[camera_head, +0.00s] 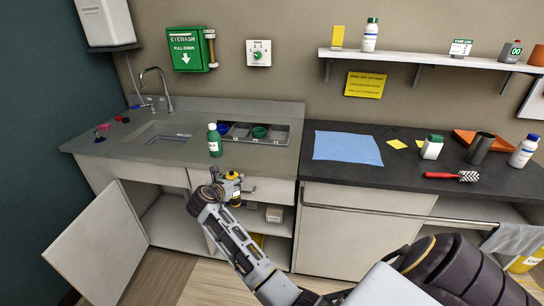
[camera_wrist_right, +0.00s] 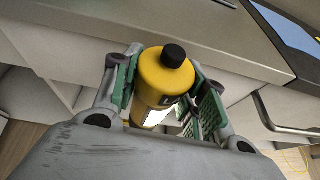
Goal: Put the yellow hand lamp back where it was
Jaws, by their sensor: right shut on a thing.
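My right gripper (camera_head: 226,186) is shut on a yellow cylinder with a black cap and a pale label (camera_wrist_right: 167,78). It looks more like a bottle than a lamp; I cannot tell for sure that it is the yellow hand lamp. In the wrist view the green-padded fingers of the right gripper (camera_wrist_right: 163,88) flank its body. In the head view it is partly hidden by the gripper, in front of the sink cabinet. An open shelf compartment (camera_head: 266,224) lies just behind and below it, holding a small pale box (camera_head: 274,214). My left gripper is out of view.
A cabinet door (camera_head: 97,245) hangs open at the left. A green bottle (camera_head: 214,142) stands on the sink counter (camera_head: 180,158) above the gripper. The dark counter (camera_head: 330,178) holds a blue mat (camera_head: 347,148) and a red brush (camera_head: 450,176). Something yellow (camera_head: 257,240) shows low in the cabinet.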

